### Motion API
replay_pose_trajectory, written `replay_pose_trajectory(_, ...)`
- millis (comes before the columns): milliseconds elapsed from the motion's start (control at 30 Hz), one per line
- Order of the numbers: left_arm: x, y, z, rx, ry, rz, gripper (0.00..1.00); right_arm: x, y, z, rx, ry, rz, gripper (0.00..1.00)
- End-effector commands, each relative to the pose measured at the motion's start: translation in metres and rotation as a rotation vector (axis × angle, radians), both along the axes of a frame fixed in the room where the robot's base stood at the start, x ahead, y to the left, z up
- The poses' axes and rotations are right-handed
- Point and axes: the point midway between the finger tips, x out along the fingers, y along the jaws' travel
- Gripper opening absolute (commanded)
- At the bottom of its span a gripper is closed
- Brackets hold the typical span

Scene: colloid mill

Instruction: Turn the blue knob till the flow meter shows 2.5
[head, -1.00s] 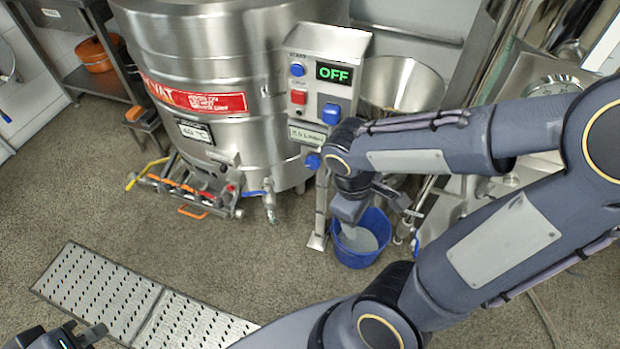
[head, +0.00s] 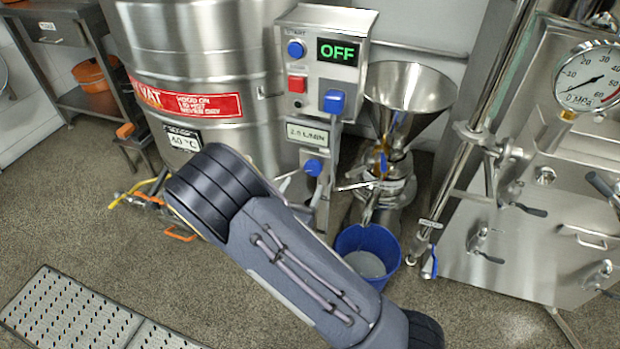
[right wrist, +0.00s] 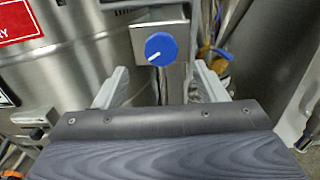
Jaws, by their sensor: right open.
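The blue knob (head: 313,167) sits on a small plate below the control box. In the right wrist view the knob (right wrist: 161,48) is round, with a white pointer line aimed to the lower left. The flow meter (head: 308,133) is a small pale L/min display just above the knob; its digits are too blurred to read surely. My right gripper (head: 302,188) is open and empty, just below and in front of the knob. In the right wrist view its pale fingertips (right wrist: 160,74) lie to either side below the knob, with no contact visible. My left gripper is out of view.
A steel vat (head: 215,60) stands left. The mill's funnel (head: 408,95) and a blue bucket (head: 368,250) stand right.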

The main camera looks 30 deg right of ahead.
Motion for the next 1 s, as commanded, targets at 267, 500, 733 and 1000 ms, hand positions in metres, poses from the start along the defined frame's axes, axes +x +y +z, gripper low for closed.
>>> replay_pose_trajectory(267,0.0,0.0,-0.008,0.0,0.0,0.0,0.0,0.028,-0.036,-0.001,0.003,-0.002,-0.007,0.65)
replay_pose_trajectory(500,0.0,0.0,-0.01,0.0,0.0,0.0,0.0,0.038,-0.047,0.0,0.003,0.0,-0.005,0.65)
replay_pose_trajectory(733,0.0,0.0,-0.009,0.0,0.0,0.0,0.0,0.038,-0.047,0.0,0.004,0.0,-0.005,0.64)
replay_pose_trajectory(1000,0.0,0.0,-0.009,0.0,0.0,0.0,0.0,0.038,-0.047,0.0,0.004,0.0,-0.005,0.28)
